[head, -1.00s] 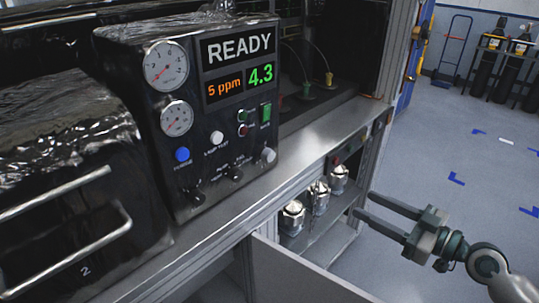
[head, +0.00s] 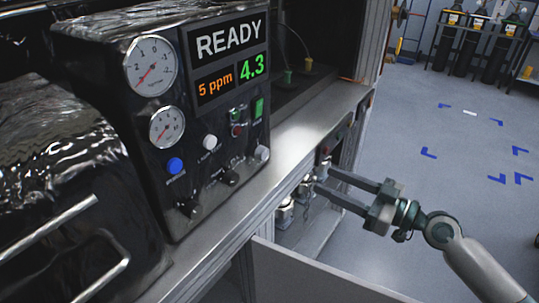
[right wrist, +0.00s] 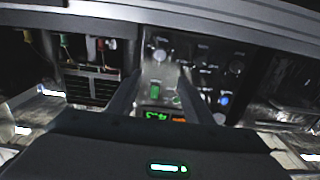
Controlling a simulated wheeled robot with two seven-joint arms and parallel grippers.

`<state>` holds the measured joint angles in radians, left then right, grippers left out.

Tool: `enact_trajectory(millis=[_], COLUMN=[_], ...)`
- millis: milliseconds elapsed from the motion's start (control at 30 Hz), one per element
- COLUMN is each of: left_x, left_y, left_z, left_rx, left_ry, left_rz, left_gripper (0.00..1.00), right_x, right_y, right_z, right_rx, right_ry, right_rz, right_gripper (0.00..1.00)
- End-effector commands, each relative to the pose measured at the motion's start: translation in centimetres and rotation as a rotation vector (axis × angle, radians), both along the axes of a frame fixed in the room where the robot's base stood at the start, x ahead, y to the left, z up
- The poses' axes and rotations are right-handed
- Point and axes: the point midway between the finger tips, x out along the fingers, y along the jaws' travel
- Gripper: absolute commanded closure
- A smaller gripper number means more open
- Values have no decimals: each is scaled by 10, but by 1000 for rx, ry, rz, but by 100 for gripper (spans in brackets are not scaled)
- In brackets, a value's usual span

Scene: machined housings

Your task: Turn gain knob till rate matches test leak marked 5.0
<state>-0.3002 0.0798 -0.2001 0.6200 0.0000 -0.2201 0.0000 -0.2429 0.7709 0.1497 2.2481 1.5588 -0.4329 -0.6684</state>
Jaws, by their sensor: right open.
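The dark control unit (head: 180,100) shows READY, an orange 5 ppm and a green 4.3 on its display (head: 228,60). My right gripper (head: 324,181) is open and empty, right of the panel, near the shelf edge. In the right wrist view its fingers (right wrist: 160,90) frame the inverted panel. My left gripper is out of view.
Two gauges (head: 150,67) sit on the unit's left, above a blue button (head: 175,165). A metal ledge (head: 300,137) runs in front. A dark case with handles (head: 65,230) stands at the left. Open floor (head: 450,180) lies to the right.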

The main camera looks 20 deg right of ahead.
Motion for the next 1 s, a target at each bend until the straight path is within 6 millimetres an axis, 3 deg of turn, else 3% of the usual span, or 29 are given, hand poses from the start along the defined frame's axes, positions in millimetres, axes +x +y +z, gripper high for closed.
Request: enact_trajectory(millis=[467,1000], left_x=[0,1], left_y=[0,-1], left_z=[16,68], left_rx=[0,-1], left_ry=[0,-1], left_rz=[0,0], left_gripper=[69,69], right_x=[15,86], right_y=[11,67], right_z=[4,6], right_rx=[3,5], right_ry=[0,0], right_rz=[-1,-1], right_gripper=[53,53])
